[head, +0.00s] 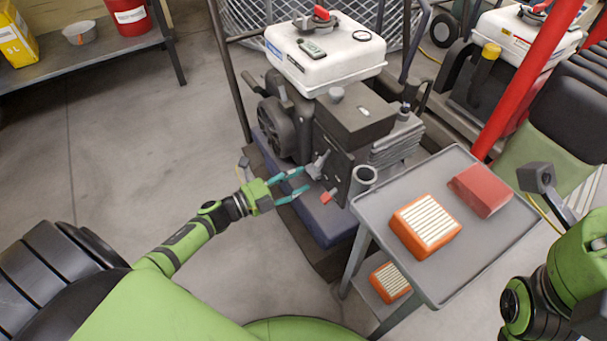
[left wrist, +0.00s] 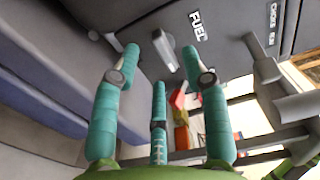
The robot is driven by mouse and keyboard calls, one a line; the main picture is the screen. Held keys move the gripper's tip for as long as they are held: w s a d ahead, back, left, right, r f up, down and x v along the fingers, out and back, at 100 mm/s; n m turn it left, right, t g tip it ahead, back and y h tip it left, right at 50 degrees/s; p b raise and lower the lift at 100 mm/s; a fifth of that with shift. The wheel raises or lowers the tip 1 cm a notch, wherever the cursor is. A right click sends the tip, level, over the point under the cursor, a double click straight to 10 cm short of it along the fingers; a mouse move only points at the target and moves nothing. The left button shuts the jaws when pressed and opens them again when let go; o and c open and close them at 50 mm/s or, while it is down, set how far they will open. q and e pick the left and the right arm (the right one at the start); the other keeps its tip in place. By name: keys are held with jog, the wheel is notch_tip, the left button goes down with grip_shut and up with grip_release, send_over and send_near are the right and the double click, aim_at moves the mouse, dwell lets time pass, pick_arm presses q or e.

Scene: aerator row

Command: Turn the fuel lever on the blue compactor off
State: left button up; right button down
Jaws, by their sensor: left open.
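The blue compactor (head: 322,222) stands in the middle of the head view, with a blue base, a dark engine and a white tank on top. Its grey fuel lever (left wrist: 165,50) sits beside the FUEL label (left wrist: 198,26) in the left wrist view. In the head view, a grey lever (head: 318,163) shows just beyond the fingertips. My left gripper (head: 305,181) is open, with teal fingers pointing at the engine side. In the left wrist view, its fingertips (left wrist: 160,62) lie on either side of the fuel lever; contact cannot be told. My right gripper is out of view.
A grey cart (head: 452,270) with an orange filter (head: 426,226) and a red block (head: 480,190) stands close right of the engine. A choke label (left wrist: 272,25) and another grey lever (left wrist: 265,68) are beside the fuel lever. Open floor (head: 130,150) lies left.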

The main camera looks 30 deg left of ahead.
pick_arm(q)
jog(key=v, duration=0.9)
